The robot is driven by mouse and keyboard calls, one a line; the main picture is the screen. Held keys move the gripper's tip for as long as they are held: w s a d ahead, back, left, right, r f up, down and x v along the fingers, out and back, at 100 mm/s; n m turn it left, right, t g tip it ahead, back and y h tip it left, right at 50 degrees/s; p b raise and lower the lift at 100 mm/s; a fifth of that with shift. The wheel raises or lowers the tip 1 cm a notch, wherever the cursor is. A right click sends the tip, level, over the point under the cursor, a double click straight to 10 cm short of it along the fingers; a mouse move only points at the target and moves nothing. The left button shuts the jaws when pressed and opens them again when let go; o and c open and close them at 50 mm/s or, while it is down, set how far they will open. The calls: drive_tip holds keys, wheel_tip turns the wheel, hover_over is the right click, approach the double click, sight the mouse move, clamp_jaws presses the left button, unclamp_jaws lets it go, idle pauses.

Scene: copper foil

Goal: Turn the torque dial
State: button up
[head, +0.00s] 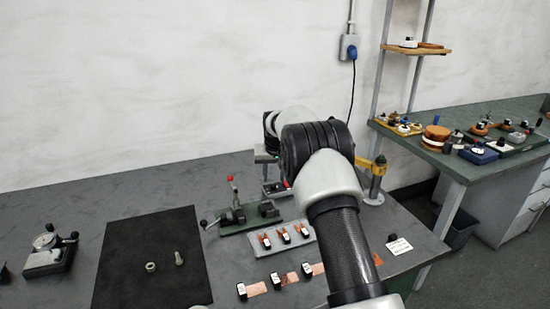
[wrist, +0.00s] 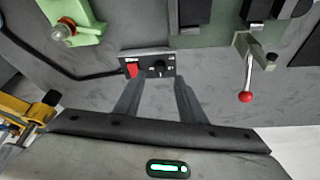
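The torque dial looks to be the small black knob (wrist: 157,69) on a dark control box (wrist: 148,66) with a red switch (wrist: 132,69), seen in the wrist view. A black cable runs left from the box. My gripper (wrist: 160,82) is open, its two grey fingers apart, with the knob showing between and just beyond their tips. I see nothing between the fingers, and I cannot tell whether they touch the box. In the head view my arm hides the gripper and the knob.
A lever with a red ball (wrist: 246,97) stands right of the fingers in the wrist view. A green fixture (wrist: 78,22) is at upper left and a yellow clamp (wrist: 20,110) at left. In the head view, a black mat (head: 130,265) holds two small metal parts.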

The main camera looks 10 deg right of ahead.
drive_tip(key=v, duration=1.2)
drive_tip(key=shift+r, duration=0.25)
drive_tip(key=s+r+p, duration=0.6)
drive_tip(key=s+r, duration=1.3)
drive_tip(key=s, duration=0.3)
drive_tip(key=s+f+t+p, duration=0.1)
drive_tip(key=s+p, duration=0.2)
drive_tip(key=s, duration=2)
drive_tip(key=shift+s+d+n+p, duration=0.25)
drive_tip(key=shift+s+n+p, duration=0.15)
